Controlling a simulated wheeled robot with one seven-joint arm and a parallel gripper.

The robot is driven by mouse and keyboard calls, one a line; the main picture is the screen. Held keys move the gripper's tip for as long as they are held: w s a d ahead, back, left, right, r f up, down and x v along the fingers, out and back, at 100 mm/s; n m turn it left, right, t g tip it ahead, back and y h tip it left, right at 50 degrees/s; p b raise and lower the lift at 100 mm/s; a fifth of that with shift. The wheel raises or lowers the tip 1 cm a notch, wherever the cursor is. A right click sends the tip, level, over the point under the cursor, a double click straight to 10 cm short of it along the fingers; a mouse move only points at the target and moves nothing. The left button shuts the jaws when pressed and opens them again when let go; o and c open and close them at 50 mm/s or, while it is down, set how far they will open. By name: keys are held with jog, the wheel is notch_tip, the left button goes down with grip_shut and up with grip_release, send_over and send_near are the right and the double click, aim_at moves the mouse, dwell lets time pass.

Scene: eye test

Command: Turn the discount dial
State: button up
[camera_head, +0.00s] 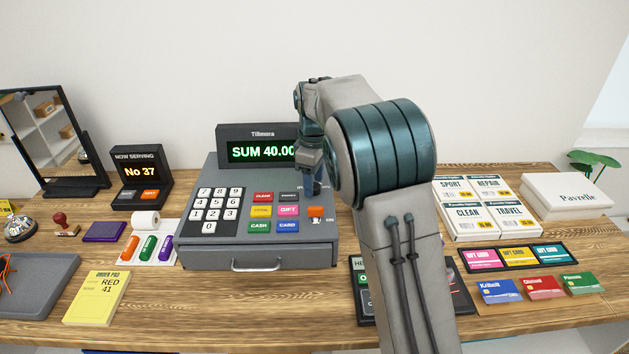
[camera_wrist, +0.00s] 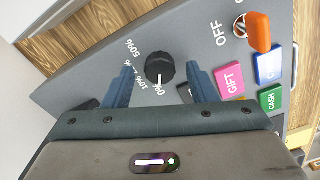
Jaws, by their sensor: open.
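The discount dial (camera_wrist: 159,68) is a black ribbed knob on the grey top of the cash register (camera_head: 243,245). In the wrist view its white mark points toward the 0% label, with 10% and 50% labels around it. My gripper (camera_wrist: 160,72) is open, one finger on each side of the dial, with a gap showing on both sides. Whether the fingers reach down to its height is hard to tell. In the head view my gripper (camera_head: 315,183) is at the register's upper right and hides the dial.
Beside the dial are the pink GIFT key (camera_wrist: 231,81) and an orange switch (camera_wrist: 258,32) near an OFF label. The register display (camera_head: 262,151) reads SUM 40.00 and stands behind the keys. A terminal (camera_head: 361,292) at the right is partly hidden by my arm.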

jog(key=shift+f, duration=0.35)
jog(key=c, duration=1)
